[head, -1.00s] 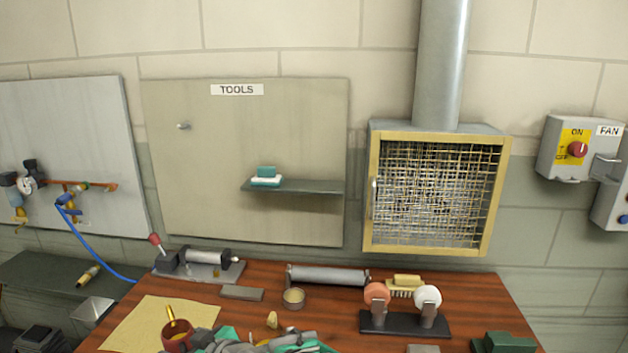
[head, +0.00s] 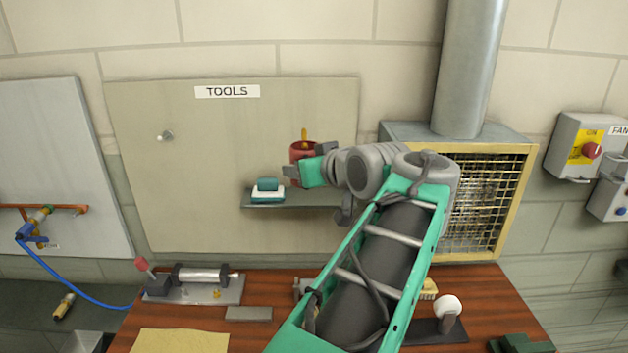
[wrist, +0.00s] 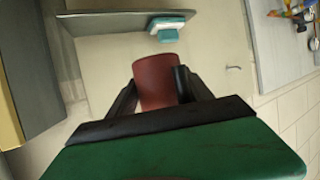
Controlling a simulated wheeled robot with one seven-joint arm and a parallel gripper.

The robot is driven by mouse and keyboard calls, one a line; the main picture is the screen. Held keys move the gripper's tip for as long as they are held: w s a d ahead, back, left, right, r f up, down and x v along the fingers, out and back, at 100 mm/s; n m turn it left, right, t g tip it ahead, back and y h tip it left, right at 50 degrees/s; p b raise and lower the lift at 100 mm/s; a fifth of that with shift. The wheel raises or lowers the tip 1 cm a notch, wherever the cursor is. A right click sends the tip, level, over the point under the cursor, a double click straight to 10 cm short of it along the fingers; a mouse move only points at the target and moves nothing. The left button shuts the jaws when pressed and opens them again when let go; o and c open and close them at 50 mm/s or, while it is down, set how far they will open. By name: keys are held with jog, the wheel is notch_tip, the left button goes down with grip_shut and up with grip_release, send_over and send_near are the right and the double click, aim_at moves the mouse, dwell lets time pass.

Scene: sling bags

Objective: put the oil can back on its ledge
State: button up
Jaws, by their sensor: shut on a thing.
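The oil can (head: 301,151) is red with a brass spout and stands roughly upright in front of the tools board. My gripper (head: 307,161) is shut around its body, hiding part of it. The ledge (head: 300,199) is a grey shelf on the board, and the can appears over its middle, right of the teal and white block (head: 267,190). In the wrist view the red can (wrist: 157,78) sits between my fingers (wrist: 156,88), with the ledge (wrist: 105,23) beyond it. I cannot tell whether the can's base touches the ledge.
The caged fan box (head: 390,131) is close to the right of my wrist. A peg (head: 165,137) sticks out of the board at left. The workbench (head: 268,285) below holds several tools. My arm hides the ledge's right end.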

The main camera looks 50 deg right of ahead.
jog(key=shift+s+d+r, duration=0.45)
jog(key=shift+s+r, duration=0.2)
jog(key=shift+r, duration=0.15)
jog(key=shift+s+d+r+m+h, duration=0.1)
jog(key=shift+d+m+h, duration=0.1)
jog(key=shift+m+h, duration=0.15)
jog(key=w+d+f, duration=0.1)
jog(key=d, duration=0.1)
jog(key=w+d+f+p, duration=0.1)
jog(key=d, duration=0.2)
jog(key=w+d+f+p, duration=0.1)
jog(key=w+d+f, duration=0.1)
jog(key=d, duration=0.1)
jog(key=shift+d, duration=0.2)
jog(key=b, duration=0.1)
send_over(330, 197)
jog(key=f, duration=0.5)
jog(key=shift+s+a, duration=0.15)
jog(key=shift+a, duration=0.25)
jog(key=shift+d+f, duration=0.2)
jog(key=shift+f, duration=0.05)
jog(key=f, duration=0.1)
jog(key=f+b, duration=0.1)
jog(key=f, duration=0.1)
jog(key=shift+w+d+f, duration=0.25)
jog(key=shift+f, duration=0.1)
jog(key=shift+r, duration=0.1)
